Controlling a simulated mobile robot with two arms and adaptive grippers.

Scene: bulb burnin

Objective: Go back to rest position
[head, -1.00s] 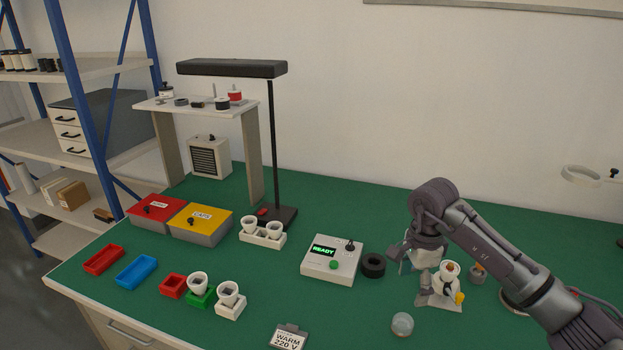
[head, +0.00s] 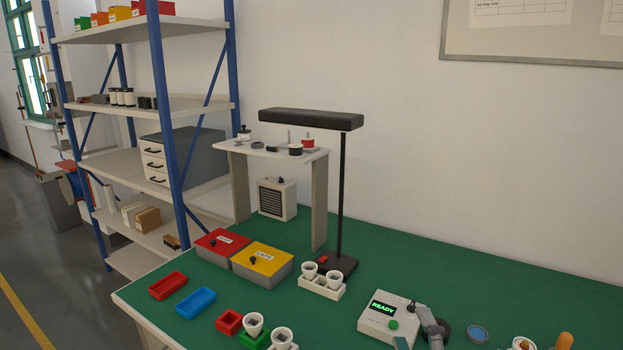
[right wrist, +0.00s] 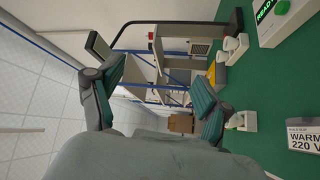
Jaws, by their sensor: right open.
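My right gripper (head: 422,334) shows at the bottom edge of the head view, in front of the right side of the grey READY box (head: 378,325). Most of my right arm is cut off below the picture. In the right wrist view the gripper (right wrist: 160,98) is open, with its two green-padded fingers well apart and nothing between them. That view is turned on its side, and the READY box (right wrist: 284,18) shows at its top right. My left gripper is in neither view.
A green bench (head: 560,300) holds a black lamp (head: 343,200), red (head: 222,241) and yellow (head: 262,258) lidded boxes, small trays and white cups. A WARM 220 V sign (right wrist: 310,137) stands near the gripper. Blue-framed shelves (head: 180,103) stand at left.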

